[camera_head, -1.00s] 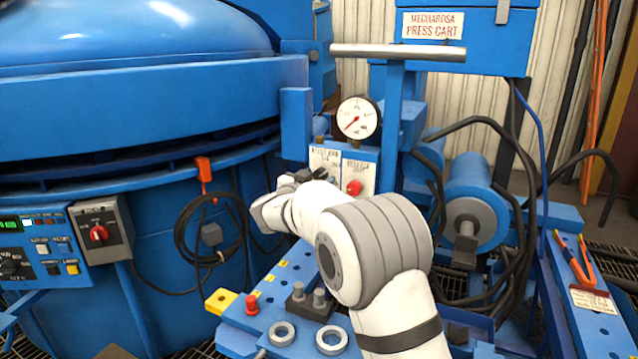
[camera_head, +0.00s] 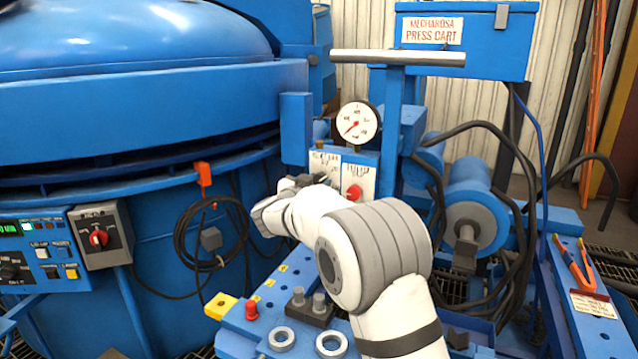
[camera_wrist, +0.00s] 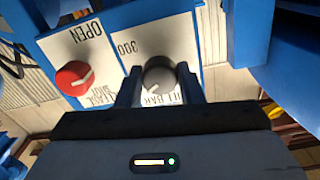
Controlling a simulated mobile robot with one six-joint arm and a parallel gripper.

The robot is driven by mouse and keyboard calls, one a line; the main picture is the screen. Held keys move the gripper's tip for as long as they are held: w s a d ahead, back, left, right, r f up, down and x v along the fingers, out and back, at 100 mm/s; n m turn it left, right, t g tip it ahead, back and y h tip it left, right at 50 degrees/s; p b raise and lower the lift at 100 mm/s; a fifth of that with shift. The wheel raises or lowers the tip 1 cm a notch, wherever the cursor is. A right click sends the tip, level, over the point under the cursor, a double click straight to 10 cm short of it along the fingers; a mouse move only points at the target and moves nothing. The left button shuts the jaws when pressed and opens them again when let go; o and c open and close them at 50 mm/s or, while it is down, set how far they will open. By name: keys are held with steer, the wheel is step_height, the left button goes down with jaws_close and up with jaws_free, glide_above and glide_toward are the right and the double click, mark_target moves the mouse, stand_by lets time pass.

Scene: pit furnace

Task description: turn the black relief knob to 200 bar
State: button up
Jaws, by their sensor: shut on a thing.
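The relief knob (camera_wrist: 158,80) shows grey with a pale pointer mark in the wrist view, on a white plate with upside-down lettering, "BAR" and "300". My gripper (camera_wrist: 158,84) is shut on it, one finger on each side. The exact pointer reading is too small to tell. In the head view my gripper (camera_head: 312,181) is at the lower left of the valve panel, and the relief knob is hidden behind it.
A red release knob (camera_wrist: 74,78) sits beside the relief knob; it also shows in the head view (camera_head: 354,192). A pressure gauge (camera_head: 357,122) with a red needle stands above the panel. Loose rings (camera_head: 281,338) lie on the blue bench. Black hoses hang at the right.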

steer(key=shift+m, duration=0.5)
steer(key=o, duration=1)
steer(key=p+v, duration=0.2)
steer(key=v, duration=0.5)
steer(key=shift+s+p, duration=0.3)
steer(key=shift+s, duration=0.05)
steer(key=shift+a, duration=0.1)
